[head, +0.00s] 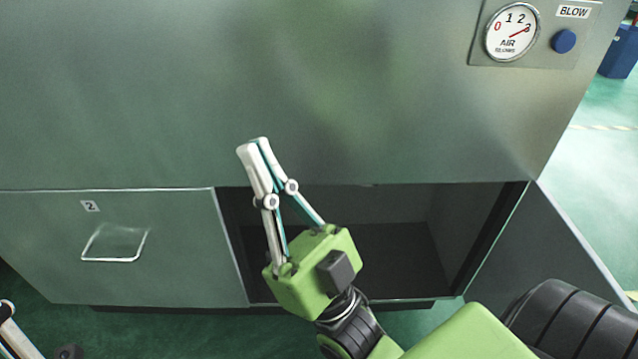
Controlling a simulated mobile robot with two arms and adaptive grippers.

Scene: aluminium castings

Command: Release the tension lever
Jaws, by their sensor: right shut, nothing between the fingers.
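No tension lever can be made out in the head view. My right gripper (252,146) is shut and empty, with its fingers pointing up in front of the green metal cabinet (200,90). Its body is in front of a dark open compartment (400,240) in the cabinet's lower right and hides part of it. Only a small part of my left gripper (8,312) shows at the lower left edge, so its opening cannot be judged.
A closed front marked 2 (160,215) with a wire handle (112,258) is left of the compartment. An open door (545,255) stands at its right. An AIR gauge (512,32) and blue BLOW button (563,41) are at upper right. Floor shows at far right.

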